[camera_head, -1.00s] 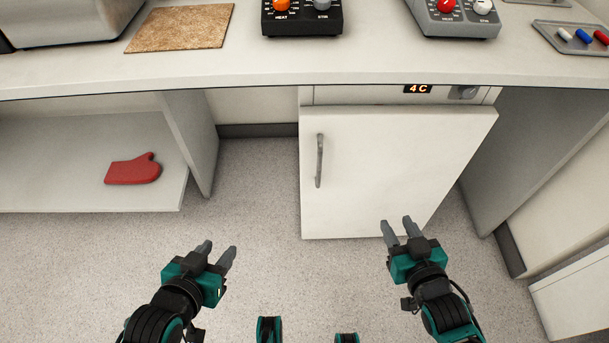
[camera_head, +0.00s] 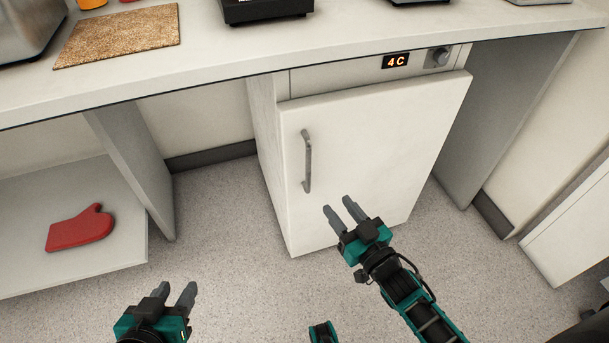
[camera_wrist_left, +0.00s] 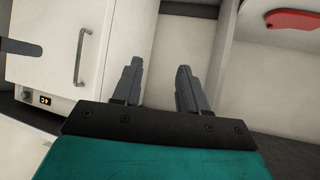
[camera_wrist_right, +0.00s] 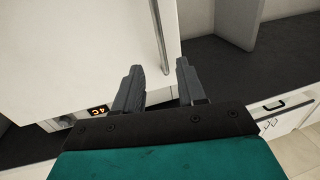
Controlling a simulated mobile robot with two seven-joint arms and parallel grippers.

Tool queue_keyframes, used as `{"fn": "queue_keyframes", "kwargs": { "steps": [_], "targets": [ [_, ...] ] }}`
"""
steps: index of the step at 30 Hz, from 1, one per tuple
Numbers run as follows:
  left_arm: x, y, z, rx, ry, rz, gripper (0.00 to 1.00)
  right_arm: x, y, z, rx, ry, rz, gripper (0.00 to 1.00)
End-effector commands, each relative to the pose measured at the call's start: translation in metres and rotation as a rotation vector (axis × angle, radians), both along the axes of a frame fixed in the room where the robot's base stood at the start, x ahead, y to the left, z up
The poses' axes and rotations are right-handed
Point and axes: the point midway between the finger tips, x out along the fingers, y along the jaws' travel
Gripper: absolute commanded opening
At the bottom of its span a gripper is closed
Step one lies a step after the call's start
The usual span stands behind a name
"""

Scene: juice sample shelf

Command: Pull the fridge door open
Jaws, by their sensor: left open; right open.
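The white fridge door (camera_head: 375,140) is shut under the counter. Its grey vertical bar handle (camera_head: 307,162) is on the door's left side; the handle also shows in the left wrist view (camera_wrist_left: 81,57) and the right wrist view (camera_wrist_right: 160,36). My right gripper (camera_head: 338,208) is open and empty, below and right of the handle in the head view, and apart from it. My left gripper (camera_head: 175,290) is open and empty over the floor, lower left of the fridge. A lit 4C display (camera_head: 396,61) and a knob (camera_head: 440,57) sit above the door.
The counter (camera_head: 200,75) overhangs the fridge. A red oven mitt (camera_head: 79,228) lies on a low shelf (camera_head: 100,264) at the left, beside a grey upright panel (camera_head: 135,165). The speckled floor (camera_head: 235,225) between shelf and fridge is clear.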

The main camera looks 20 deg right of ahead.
Motion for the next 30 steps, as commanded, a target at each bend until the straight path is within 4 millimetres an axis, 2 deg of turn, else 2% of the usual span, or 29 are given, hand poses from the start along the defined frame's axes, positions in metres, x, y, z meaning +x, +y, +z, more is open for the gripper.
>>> {"fn": "queue_keyframes", "kwargs": {
  "steps": [5, 12, 18, 24, 30],
  "targets": [
    [0.0, -0.003, -0.003, -0.008, -0.003, -0.003, 0.43, 0.025, 0.006, 0.0, 0.0, -0.004, 0.001, 0.4],
    [-0.002, -0.008, -0.016, -0.021, 0.013, -0.002, 0.43, 0.075, 0.018, -0.001, 0.0, -0.005, 0.001, 0.4],
    [-0.001, -0.012, -0.018, -0.029, 0.011, -0.01, 0.43, 0.106, 0.026, -0.001, -0.001, -0.002, 0.001, 0.4],
    [0.0, -0.013, -0.019, -0.028, 0.012, -0.013, 0.43, 0.121, 0.029, 0.0, 0.0, 0.0, 0.001, 0.4],
    [0.002, -0.013, -0.017, -0.028, 0.008, -0.014, 0.43, 0.122, 0.029, 0.0, 0.0, 0.001, 0.001, 0.4]
  ]
}}
